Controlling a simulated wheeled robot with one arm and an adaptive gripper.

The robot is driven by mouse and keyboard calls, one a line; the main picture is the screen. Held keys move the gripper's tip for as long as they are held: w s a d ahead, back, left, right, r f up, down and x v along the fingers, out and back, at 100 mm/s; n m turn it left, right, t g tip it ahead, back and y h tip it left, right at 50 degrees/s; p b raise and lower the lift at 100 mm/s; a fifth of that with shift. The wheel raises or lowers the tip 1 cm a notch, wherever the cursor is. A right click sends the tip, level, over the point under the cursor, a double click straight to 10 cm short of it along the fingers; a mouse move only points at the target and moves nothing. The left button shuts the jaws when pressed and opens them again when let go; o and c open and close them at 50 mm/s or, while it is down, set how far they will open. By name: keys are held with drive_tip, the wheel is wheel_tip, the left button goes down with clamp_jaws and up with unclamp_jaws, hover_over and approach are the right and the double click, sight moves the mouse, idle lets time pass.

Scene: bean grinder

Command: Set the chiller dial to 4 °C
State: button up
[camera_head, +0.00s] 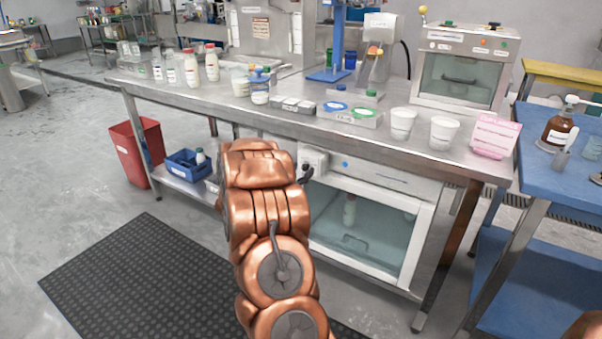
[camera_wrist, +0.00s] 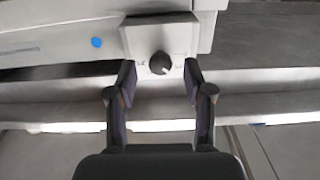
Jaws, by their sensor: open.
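The chiller (camera_head: 370,220) is a white cabinet with a glass door under the steel bench. Its control box (camera_head: 312,160) sticks out at the upper left of its front, partly behind my arm. In the wrist view the dark round dial (camera_wrist: 160,63) sits on the pale control box (camera_wrist: 160,32). My gripper (camera_wrist: 160,75) is open, with one finger on each side of the dial and clear space between. The fingertips appear apart from the dial. The dial's markings and setting are too small to read.
The steel bench (camera_head: 225,98) overhangs the chiller and carries bottles, cups and trays. A red bin (camera_head: 135,155) and a blue crate (camera_head: 187,164) are at left. A blue table (camera_head: 560,165) stands at right. A black mat (camera_head: 150,275) covers floor at lower left.

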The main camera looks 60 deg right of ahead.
drive_tip(key=shift+d, duration=0.25)
clamp_jaws()
idle(0.3)
